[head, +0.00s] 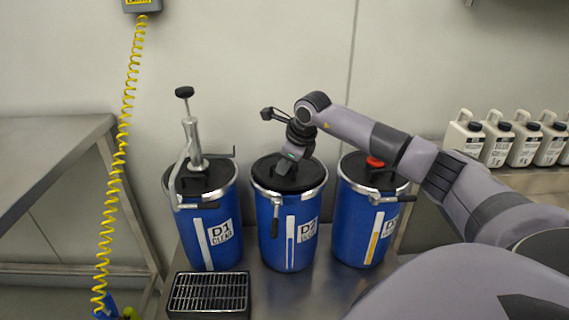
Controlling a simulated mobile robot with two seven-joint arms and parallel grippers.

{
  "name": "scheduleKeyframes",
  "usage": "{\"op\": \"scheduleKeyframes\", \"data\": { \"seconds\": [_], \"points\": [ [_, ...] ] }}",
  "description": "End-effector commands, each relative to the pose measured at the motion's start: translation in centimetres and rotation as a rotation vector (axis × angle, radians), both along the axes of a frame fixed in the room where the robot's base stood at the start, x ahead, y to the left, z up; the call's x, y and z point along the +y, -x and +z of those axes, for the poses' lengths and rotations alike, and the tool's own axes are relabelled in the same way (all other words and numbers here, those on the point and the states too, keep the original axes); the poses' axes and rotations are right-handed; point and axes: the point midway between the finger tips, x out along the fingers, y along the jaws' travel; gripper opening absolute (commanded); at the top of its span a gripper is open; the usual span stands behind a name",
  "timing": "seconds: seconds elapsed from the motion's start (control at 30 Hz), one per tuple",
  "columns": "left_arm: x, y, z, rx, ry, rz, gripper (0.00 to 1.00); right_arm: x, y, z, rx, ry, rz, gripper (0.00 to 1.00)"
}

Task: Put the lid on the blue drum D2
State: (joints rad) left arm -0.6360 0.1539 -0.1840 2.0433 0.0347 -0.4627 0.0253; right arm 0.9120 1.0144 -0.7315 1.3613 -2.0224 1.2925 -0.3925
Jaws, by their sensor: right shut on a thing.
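The blue drum D2 (270,249) stands upright in the middle of three blue drums, with a metal rim band and a white label. A black lid (306,180) lies across the top of the drum, inside or on the rim; I cannot tell if it is fully seated. My right gripper (284,166) points down at the lid from above and is shut on it, near its middle. The grasped part is hidden by the fingers. A dark lever (275,222) hangs at the drum's front left. My left gripper is not in view.
Drum D1 (195,235) with a tall hand pump (193,140) stands at left. A third blue drum (358,225) with a red cap (375,161) stands at right, under my forearm. A black grated tray (209,292) lies in front. White jugs (497,140) line the right.

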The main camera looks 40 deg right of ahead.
Motion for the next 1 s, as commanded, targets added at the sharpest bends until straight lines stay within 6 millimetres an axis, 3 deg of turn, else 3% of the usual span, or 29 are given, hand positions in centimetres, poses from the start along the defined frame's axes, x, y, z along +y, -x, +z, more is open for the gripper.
{"op": "scheduleKeyframes", "data": {
  "seconds": [1.0],
  "points": [
    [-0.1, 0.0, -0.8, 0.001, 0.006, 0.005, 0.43, 0.0, 0.0, -1.5, 0.001, 0.0, -0.001, 0.0]
  ]
}}
